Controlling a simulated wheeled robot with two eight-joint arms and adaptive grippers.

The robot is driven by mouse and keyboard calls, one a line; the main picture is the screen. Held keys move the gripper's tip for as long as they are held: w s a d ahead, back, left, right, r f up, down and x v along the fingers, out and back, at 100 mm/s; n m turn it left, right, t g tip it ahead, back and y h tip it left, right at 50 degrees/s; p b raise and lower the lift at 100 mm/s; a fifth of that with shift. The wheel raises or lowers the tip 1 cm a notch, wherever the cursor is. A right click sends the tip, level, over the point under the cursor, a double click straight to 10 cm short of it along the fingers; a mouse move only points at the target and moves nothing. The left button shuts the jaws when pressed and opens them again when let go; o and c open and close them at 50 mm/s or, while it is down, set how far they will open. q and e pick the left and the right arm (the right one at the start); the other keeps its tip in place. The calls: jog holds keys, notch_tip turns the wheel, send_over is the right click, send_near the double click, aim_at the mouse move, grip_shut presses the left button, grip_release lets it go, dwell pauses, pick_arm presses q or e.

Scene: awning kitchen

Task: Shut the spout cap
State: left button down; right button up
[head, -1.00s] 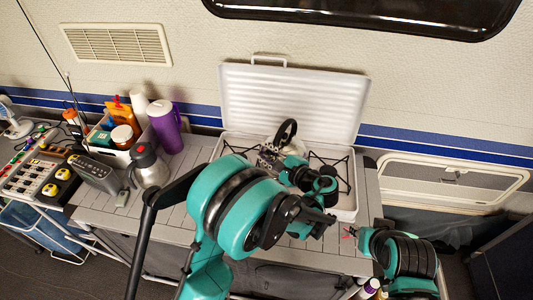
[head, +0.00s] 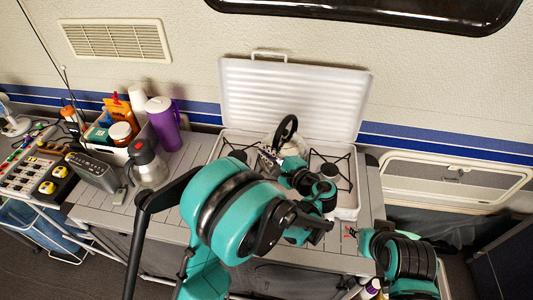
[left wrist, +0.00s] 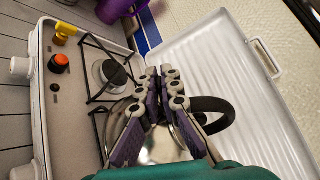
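A shiny metal kettle with a black loop handle (head: 286,132) stands on the back of the open camp stove. Its body (left wrist: 165,148) and handle (left wrist: 223,112) also show in the left wrist view. My left gripper (head: 268,160) is at the kettle's near left side in the head view. In the left wrist view, the fingertips of the left gripper (left wrist: 161,72) are together, with no object seen between them, and the fingers cover part of the kettle. I cannot make out the spout or its cap. My right gripper (head: 350,232) is low at the right, apart from the stove, its fingers unclear.
The white stove lid (head: 295,98) stands open behind the kettle. Wire pot supports (left wrist: 98,75) surround the burners. A purple jug (head: 164,124), a steel flask (head: 148,164) and a filled caddy (head: 112,142) stand left. The counter between flask and stove is fairly clear.

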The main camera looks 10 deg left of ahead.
pick_arm(q)
jog(key=shift+w+f+n+t+y+b, duration=0.1)
jog(key=shift+f+n+t+y+b, duration=0.7)
jog(key=shift+n+b, duration=1.35)
jog(key=shift+f+n+t+y+b, duration=0.1)
jog(key=shift+f+n+y+b, duration=0.35)
jog(key=shift+f+n+b, duration=1.2)
jog(key=shift+w+f+n+t+y+b, duration=0.1)
jog(key=shift+f+n+t+y+b, duration=0.45)
jog(key=shift+n+b, duration=2.1)
jog(key=shift+d+g+y+b, duration=0.1)
jog(key=shift+g+y+b, duration=0.15)
jog(key=shift+y+b, duration=0.05)
jog(key=c, duration=1.7)
grip_release()
jog(key=shift+r, duration=0.15)
